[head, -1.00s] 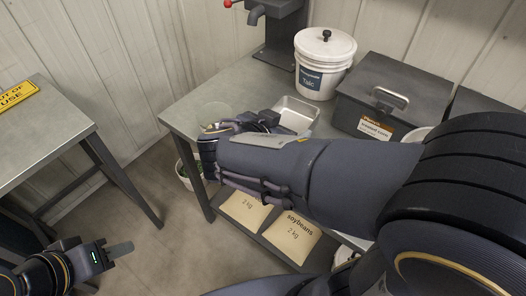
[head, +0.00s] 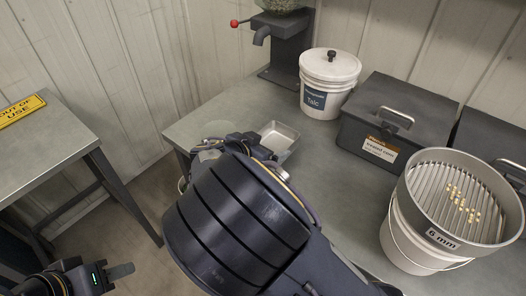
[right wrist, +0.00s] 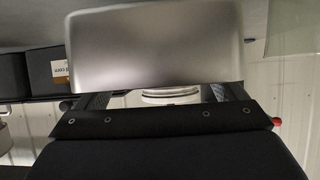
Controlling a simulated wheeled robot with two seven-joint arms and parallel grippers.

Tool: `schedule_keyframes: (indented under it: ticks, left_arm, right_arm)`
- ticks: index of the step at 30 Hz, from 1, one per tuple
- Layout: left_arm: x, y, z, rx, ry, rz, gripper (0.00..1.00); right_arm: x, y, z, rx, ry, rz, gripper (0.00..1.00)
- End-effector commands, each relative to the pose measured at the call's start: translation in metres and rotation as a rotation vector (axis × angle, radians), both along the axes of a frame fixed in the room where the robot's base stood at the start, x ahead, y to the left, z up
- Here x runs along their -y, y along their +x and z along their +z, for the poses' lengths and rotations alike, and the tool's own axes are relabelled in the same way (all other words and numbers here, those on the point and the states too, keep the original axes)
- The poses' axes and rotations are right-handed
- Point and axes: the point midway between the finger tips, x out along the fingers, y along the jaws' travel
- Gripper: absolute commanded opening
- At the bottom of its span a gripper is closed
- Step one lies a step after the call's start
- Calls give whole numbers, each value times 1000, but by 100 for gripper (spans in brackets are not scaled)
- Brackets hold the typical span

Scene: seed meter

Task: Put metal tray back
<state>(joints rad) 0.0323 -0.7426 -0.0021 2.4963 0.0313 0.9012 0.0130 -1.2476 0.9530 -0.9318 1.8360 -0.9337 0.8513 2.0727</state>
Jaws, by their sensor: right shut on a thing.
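The metal tray (head: 280,137) is a shallow, bright rectangular pan near the left end of the grey table in the head view. In the right wrist view the tray (right wrist: 155,45) fills the upper middle, its smooth grey face toward the camera. My right gripper (right wrist: 163,97) is shut on the tray's edge, one finger at each side of the view's middle. In the head view my right arm hides part of the tray, and I cannot tell its height above the table. My left gripper (head: 120,271) is at the lower left, away from the tray, seen side-on.
A grey stand (head: 284,45) with a spout and red knob, a white talc bucket (head: 330,85) and a dark lidded box (head: 395,125) line the back. A 6 mm sieve (head: 462,195) with pale seeds sits on a white bucket (head: 415,240) at right. A bench (head: 45,145) stands left.

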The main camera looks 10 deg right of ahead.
Motion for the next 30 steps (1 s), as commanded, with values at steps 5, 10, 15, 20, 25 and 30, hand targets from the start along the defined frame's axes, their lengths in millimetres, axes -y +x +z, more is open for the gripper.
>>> schedule_keyframes:
  ticks: [5, 10, 15, 20, 25, 30]
  left_arm:
    - [0, 0, 2, 0, 0, 0, 36]
    - [0, 0, 3, 0, 0, 0, 36]
    - [0, 0, 3, 0, 0, 0, 36]
    - [0, 0, 3, 0, 0, 0, 36]
    - [0, 0, -2, 0, 0, 0, 36]
    - [0, 0, -2, 0, 0, 0, 36]
  right_arm:
    - [0, 9, -10, 0, -1, 0, 66]
    - [-1, 14, -35, -1, -4, 1, 66]
    - [-1, 14, -46, 1, 1, 2, 66]
    - [-1, 13, -46, 1, 1, 1, 66]
    - [-1, 13, -49, 2, 2, 1, 66]
    - [-1, 13, -49, 2, 2, 1, 100]
